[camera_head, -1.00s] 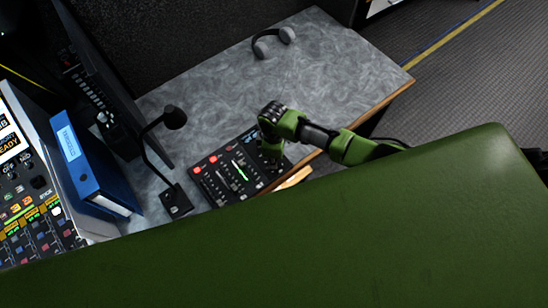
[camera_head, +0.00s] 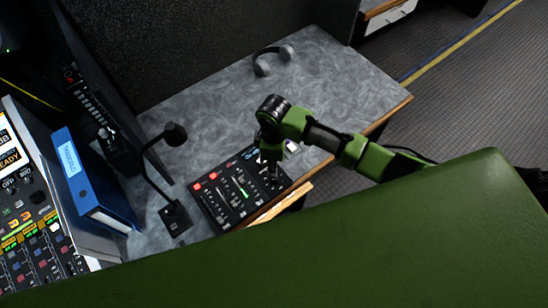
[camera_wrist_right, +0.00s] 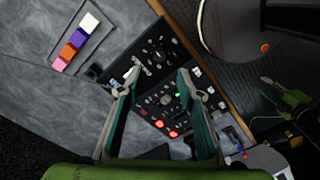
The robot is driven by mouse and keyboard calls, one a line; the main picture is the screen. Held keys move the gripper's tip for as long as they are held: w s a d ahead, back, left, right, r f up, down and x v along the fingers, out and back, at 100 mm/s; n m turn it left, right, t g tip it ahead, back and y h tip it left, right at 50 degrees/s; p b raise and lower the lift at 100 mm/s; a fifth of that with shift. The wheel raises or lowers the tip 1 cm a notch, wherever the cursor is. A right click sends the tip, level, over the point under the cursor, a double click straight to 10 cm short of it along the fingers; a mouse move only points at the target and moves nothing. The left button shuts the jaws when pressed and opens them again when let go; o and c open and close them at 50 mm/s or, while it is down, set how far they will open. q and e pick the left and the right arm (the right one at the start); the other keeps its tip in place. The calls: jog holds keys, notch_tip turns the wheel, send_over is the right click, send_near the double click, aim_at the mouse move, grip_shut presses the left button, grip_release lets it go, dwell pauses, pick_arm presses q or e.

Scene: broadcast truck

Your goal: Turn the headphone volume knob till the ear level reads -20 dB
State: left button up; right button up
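The black control panel (camera_head: 222,204) lies near the desk's front edge, with red buttons, faders and a green-lit strip. In the right wrist view the panel (camera_wrist_right: 150,80) shows between and beyond my fingers, with a dark round knob (camera_wrist_right: 157,56) near its far end. I cannot read the ear level or tell which knob is the headphone volume. My right gripper (camera_wrist_right: 155,80) is open above the panel with nothing between its fingers; in the head view its wrist partly hides it (camera_head: 270,165). A green gripper-like part at the right wrist view's right edge looks like my left gripper (camera_wrist_right: 272,90); its fingers are unclear.
A gooseneck microphone (camera_head: 174,136) stands left of the panel, beside a blue binder (camera_head: 88,180). Headphones (camera_head: 272,60) lie at the desk's back. The desk's right part (camera_head: 355,85) is clear.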

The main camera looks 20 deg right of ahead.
jog(key=shift+r, duration=1.55)
